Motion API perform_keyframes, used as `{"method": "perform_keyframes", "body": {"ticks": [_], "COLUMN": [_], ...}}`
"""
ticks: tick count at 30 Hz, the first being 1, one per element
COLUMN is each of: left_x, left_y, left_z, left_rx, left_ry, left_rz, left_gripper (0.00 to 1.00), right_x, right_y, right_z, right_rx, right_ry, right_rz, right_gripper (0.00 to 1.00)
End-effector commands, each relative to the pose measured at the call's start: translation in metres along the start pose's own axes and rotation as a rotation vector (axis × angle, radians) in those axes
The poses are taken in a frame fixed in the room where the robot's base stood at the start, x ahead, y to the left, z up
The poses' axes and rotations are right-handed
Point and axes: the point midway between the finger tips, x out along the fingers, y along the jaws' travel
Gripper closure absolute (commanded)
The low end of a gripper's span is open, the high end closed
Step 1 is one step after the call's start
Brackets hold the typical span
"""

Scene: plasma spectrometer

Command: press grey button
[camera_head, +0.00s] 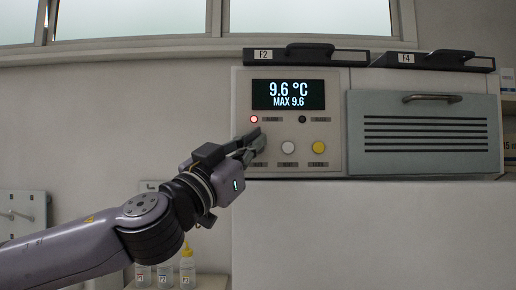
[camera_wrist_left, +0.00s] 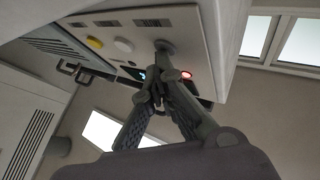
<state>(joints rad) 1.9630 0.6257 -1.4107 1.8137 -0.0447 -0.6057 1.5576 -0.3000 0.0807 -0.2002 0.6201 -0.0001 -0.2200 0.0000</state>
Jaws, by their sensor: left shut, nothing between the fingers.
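The grey button (camera_wrist_left: 165,46) shows in the left wrist view as a round knob on the pale panel, partly covered by my fingers. In the head view my gripper hides it. My left gripper (camera_head: 256,138) is shut and empty, its tips at the left of the button row. In the left wrist view its fingertips (camera_wrist_left: 161,68) overlap the grey button's edge; I cannot tell whether they touch it. My right gripper is not in view.
A white button (camera_head: 288,147) and a yellow button (camera_head: 319,147) sit right of my gripper. A red light (camera_head: 254,119) glows above it. A vented door with a handle (camera_head: 432,98) is at the right. Bottles (camera_head: 187,264) stand low behind my arm.

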Motion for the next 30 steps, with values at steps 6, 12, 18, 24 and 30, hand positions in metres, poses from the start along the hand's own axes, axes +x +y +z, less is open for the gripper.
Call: {"method": "perform_keyframes", "body": {"ticks": [6, 12, 18, 24, 30], "left_x": [0.001, -0.001, -0.009, -0.011, -0.012], "left_y": [-0.001, 0.0, 0.005, 0.007, 0.008], "left_z": [0.001, 0.0, -0.004, -0.007, -0.007], "left_rx": [0.0, -0.001, -0.001, -0.001, 0.0], "left_ry": [-0.001, -0.001, 0.0, -0.001, 0.0], "left_rz": [-0.002, -0.001, -0.002, -0.002, -0.001], "left_gripper": [1.0, 1.0, 1.0, 1.0, 1.0], "right_x": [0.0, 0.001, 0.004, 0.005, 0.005], "right_y": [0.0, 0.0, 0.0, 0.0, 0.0], "right_z": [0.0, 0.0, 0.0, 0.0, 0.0], "right_rx": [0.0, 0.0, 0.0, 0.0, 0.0], "right_ry": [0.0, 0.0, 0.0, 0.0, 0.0], "right_rz": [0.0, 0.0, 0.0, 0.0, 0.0], "right_gripper": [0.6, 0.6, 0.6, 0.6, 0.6]}}
